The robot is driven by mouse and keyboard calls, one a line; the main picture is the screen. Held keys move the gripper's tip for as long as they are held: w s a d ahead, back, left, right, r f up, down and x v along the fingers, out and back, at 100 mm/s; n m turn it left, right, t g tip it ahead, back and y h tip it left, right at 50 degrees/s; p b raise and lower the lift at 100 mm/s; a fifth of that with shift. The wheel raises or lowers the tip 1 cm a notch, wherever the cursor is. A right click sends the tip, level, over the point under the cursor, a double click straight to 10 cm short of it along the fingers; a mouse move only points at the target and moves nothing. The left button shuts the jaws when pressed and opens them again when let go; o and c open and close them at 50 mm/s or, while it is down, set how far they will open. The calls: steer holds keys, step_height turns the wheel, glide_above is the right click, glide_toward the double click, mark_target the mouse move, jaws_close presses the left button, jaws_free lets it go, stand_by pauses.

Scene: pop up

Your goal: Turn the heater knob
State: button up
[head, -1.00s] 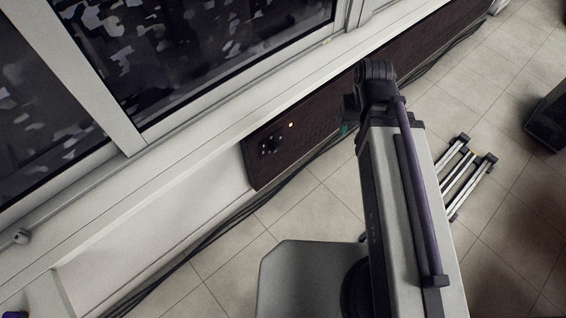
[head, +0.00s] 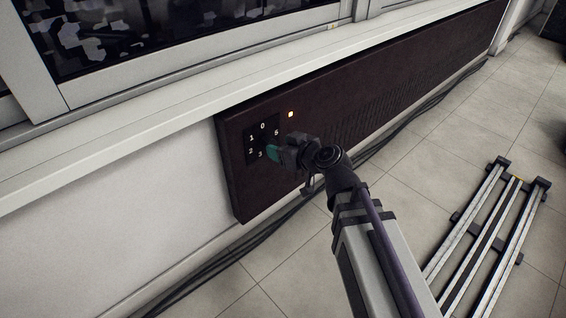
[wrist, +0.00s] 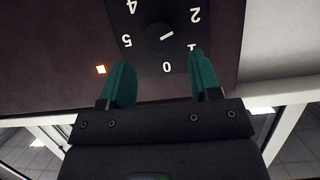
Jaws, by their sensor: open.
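The heater (head: 370,85) is a long dark panel on the wall under the window sill. Its black dial plate (head: 263,127) at the left end carries white numbers. In the wrist view the dark knob (wrist: 157,37) shows upside down at the top, with a short slanted white mark on it. The knob is hard to tell from the plate. My gripper (wrist: 161,78) is open, with its two teal fingers apart on the 0 side of the dial and nothing visible between them. In the head view my gripper (head: 272,152) is in front of the dial's lower right and hides part of it.
A small lit orange indicator (head: 291,114) is beside the dial. Black cables (head: 225,258) run along the floor below the heater. A metal rail frame (head: 490,235) lies on the tiled floor at right. The sill (head: 150,127) juts out above the heater.

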mark_target(266, 140)
steer(key=shift+b+x, duration=1.05)
steer(key=shift+x, duration=1.7)
steer(key=shift+s+d+r, duration=0.1)
steer(key=shift+s+d, duration=0.05)
steer(key=shift+d, duration=0.05)
steer(key=shift+c, duration=0.7)
steer(key=c, duration=0.4)
steer(key=o, duration=0.4)
